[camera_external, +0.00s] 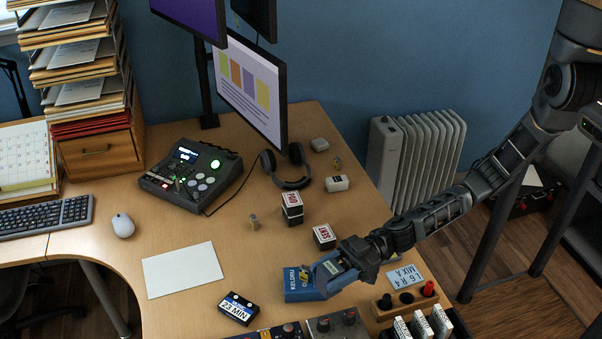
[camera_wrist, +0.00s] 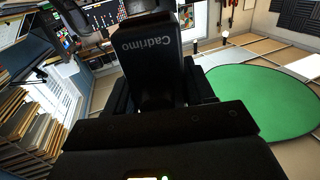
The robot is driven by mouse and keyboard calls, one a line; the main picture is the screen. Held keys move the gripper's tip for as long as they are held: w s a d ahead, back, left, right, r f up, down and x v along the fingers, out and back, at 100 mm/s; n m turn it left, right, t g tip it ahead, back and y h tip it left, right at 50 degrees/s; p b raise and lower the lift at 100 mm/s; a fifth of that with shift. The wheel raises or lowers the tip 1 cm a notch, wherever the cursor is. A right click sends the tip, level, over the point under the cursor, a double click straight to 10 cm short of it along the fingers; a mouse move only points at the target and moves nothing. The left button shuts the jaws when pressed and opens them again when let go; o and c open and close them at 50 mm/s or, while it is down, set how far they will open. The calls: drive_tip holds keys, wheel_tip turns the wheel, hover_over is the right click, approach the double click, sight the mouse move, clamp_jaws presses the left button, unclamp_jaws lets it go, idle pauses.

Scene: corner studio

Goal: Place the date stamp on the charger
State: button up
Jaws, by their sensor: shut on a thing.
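The date stamp (camera_wrist: 158,70), a black block marked "Cadrimo", is between the jaws of my gripper in the wrist view. In the external view my gripper (camera_external: 338,268) is low over the front right of the desk, and the pale label of the stamp (camera_external: 333,267) shows at its tip. The blue box marked "KELORU" (camera_external: 298,284), which looks like the charger, lies on the desk just left of the gripper. The stamp overlaps its right part. I cannot tell whether they touch. The stamp's underside is hidden.
Boxes marked "SENT" (camera_external: 324,237) and "PAID" (camera_external: 292,207) stand behind the gripper. A "23 MIN" device (camera_external: 238,308) and a white sheet (camera_external: 184,269) lie to the left. Headphones (camera_external: 289,182) lie further back.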

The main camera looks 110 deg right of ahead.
drive_tip(key=shift+w+a, duration=0.2)
drive_tip(key=shift+a, duration=0.5)
drive_tip(key=s+d+f+h, duration=0.1)
drive_tip(key=s+d, duration=0.3)
drive_tip(key=d, duration=0.4)
drive_tip(key=s+d, duration=0.4)
drive_tip(key=d, duration=0.5)
drive_tip(key=s+d+m, duration=0.1)
drive_tip(key=s+d, duration=0.4)
drive_tip(key=s, duration=0.3)
drive_tip(key=s+d+f+h, duration=0.1)
drive_tip(key=s+d, duration=0.4)
drive_tip(key=s, duration=0.2)
drive_tip(key=shift+s+d+m+t+h, duration=0.3)
drive_tip(key=shift+s+m, duration=0.1)
drive_tip(key=shift+f, duration=0.1)
drive_tip(key=shift+f, duration=4.75)
